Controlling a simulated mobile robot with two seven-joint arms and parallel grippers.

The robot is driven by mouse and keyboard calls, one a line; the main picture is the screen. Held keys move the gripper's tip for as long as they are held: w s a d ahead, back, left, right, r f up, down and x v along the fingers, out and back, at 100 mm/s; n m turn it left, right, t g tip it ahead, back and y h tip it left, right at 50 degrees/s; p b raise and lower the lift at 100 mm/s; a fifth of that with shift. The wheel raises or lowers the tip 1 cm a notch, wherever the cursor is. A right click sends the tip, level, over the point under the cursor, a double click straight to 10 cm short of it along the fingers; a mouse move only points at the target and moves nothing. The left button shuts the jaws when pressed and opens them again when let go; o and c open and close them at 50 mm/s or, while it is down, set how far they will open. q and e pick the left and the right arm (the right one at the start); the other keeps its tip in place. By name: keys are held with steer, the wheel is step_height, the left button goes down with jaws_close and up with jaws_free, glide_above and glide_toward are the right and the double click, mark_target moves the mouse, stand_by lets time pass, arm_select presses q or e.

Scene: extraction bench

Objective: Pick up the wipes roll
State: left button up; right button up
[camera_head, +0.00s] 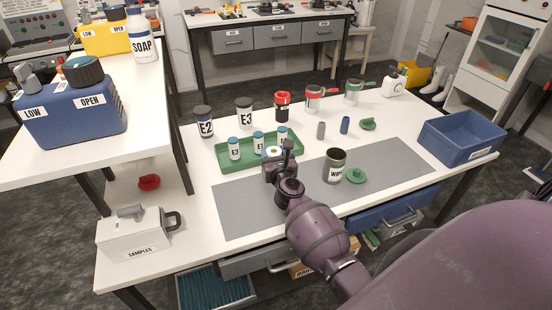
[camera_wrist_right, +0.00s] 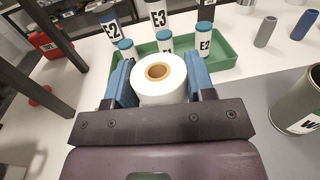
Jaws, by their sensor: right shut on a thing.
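The wipes roll (camera_wrist_right: 160,82) is a white cylinder with a brown core. In the right wrist view it sits between the two blue fingers of my right gripper (camera_wrist_right: 158,85), which are shut on it. In the head view the right gripper (camera_head: 279,158) is over the back edge of the grey mat, by the green tray; the roll (camera_head: 272,151) shows only in part behind it. The dark WIPES canister (camera_head: 334,168) stands open on the mat to the right, its green lid (camera_head: 356,176) beside it. My left gripper is not in view.
The green tray (camera_head: 222,170) holds several small blue-capped vials. Jars E2 (camera_head: 204,123) and E3 (camera_head: 244,113) stand behind it. A blue bin (camera_head: 461,140) is at the right, a white samples box (camera_head: 135,237) at the left. The grey mat (camera_head: 245,208) is mostly bare.

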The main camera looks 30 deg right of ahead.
step_height(320, 180, up, 5)
steer(key=p, duration=0.3)
steer(key=shift+r, duration=0.15)
step_height(320, 180, up, 3)
steer(key=shift+d+r+p, duration=0.1)
steer(key=shift+p, duration=0.65)
steer(key=shift+r, duration=0.55)
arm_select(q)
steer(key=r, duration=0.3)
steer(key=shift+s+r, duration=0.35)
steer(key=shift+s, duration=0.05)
arm_select(e)
steer(key=shift+r, duration=0.3)
